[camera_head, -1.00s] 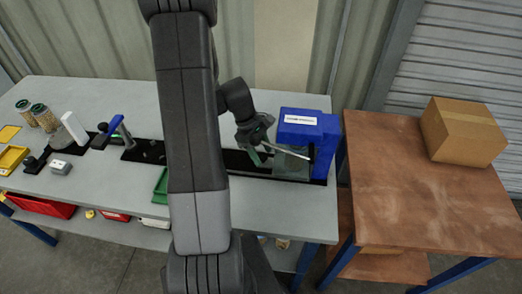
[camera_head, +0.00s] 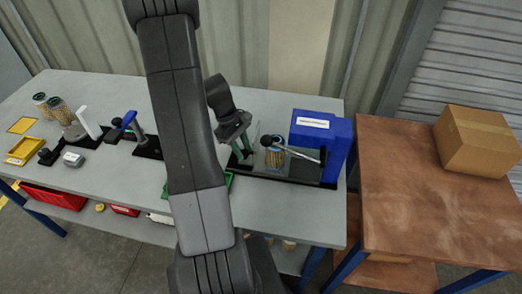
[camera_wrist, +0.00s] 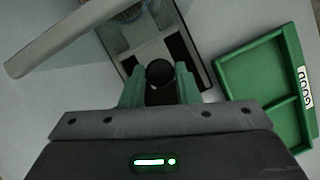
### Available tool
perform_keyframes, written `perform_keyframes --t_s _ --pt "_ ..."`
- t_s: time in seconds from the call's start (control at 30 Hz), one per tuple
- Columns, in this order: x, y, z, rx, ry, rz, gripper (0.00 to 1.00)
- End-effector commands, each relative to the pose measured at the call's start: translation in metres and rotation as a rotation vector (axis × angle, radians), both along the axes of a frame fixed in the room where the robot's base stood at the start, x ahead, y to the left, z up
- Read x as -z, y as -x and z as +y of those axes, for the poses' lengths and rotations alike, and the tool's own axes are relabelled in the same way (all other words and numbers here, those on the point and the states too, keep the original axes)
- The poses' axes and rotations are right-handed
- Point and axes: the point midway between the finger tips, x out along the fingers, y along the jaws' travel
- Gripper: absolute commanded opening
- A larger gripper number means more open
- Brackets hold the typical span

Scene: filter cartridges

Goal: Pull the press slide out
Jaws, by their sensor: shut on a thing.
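The press (camera_head: 322,133) is a blue housing with a white label and a grey lever, at the right end of the grey bench. Its slide extends left from the housing along a black base, with a filter cartridge (camera_head: 275,155) on it, partly behind a clear panel. My gripper (camera_head: 241,155) is at the slide's left end. In the wrist view my gripper (camera_wrist: 160,90) has its green fingers shut on the black slide knob (camera_wrist: 160,72). The grey slide plate (camera_wrist: 135,38) shows just beyond it. The cartridge is mostly cut off at the top there.
A green tray (camera_wrist: 233,80) marked GOOD lies right of my gripper in the wrist view. Another lever device (camera_head: 140,140), a yellow tray (camera_head: 25,151) and jars (camera_head: 60,109) stand on the left bench. A brown table (camera_head: 430,180) with a cardboard box (camera_head: 477,142) is right.

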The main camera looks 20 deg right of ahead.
Motion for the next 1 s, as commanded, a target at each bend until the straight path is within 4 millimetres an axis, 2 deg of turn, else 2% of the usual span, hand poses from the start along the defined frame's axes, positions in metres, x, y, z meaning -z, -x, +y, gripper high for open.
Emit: perform_keyframes --t_s 0.1,0.2,0.57,0.6,0.7,1.0 --pt "-0.001 -0.014 0.02 -0.005 0.001 -0.003 0.0" --pt "-0.001 -0.02 0.03 -0.005 0.001 -0.004 0.0" --pt "-0.001 -0.022 0.034 -0.002 -0.001 -0.008 0.0" --pt "-0.001 -0.023 0.034 -0.002 0.0 -0.008 0.34" --pt "-0.001 -0.022 0.034 -0.002 -0.001 -0.007 0.5" --pt "-0.002 -0.021 0.034 -0.001 0.0 -0.004 0.5"
